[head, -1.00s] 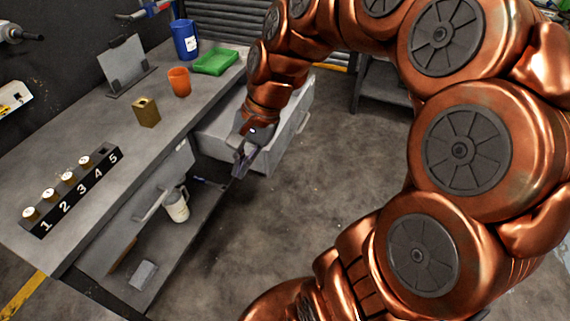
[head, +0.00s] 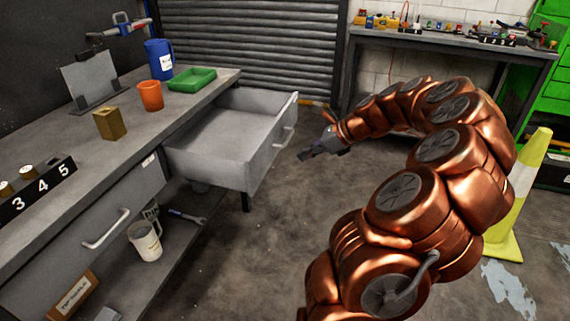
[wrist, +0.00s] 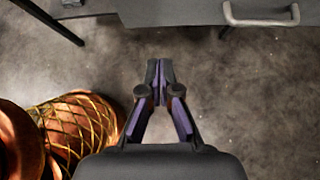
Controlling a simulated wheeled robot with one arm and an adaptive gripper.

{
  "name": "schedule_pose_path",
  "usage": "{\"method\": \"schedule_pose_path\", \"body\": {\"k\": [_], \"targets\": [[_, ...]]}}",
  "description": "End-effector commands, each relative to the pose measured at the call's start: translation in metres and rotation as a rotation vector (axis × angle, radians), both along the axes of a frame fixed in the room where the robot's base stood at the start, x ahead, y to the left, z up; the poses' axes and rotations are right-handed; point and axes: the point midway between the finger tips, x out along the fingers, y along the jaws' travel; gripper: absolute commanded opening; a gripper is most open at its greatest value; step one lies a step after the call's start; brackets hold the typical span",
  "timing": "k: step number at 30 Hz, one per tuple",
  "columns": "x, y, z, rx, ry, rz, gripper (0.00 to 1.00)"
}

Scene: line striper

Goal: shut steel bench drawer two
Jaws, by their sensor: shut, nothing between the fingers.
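The open grey steel drawer (head: 225,152) juts out from the far end of the steel bench (head: 85,165). It looks empty, and its front carries a bar handle (head: 284,136). The wrist view shows a grey front with a handle (wrist: 262,18) along the top edge. My gripper (head: 303,155) is in front of the drawer, to its right in the head view, apart from the handle. Its fingers (wrist: 160,68) are shut and empty, over bare floor in the wrist view. A nearer drawer (head: 85,245) in the same bench is closed.
On the bench stand an orange cup (head: 150,96), a blue jug (head: 159,58), a green tray (head: 192,79) and a brass block (head: 109,124). A yellow-and-white cone (head: 520,200) stands right. Floor before the drawer is clear.

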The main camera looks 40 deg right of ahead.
Motion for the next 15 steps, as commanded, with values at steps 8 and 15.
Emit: {"method": "schedule_pose_path", "body": {"k": [8,15], "targets": [[0.028,0.02,-0.03,0.003,0.003,0.01,0.0],[0.055,0.036,-0.057,0.001,0.0,0.009,0.0]]}}
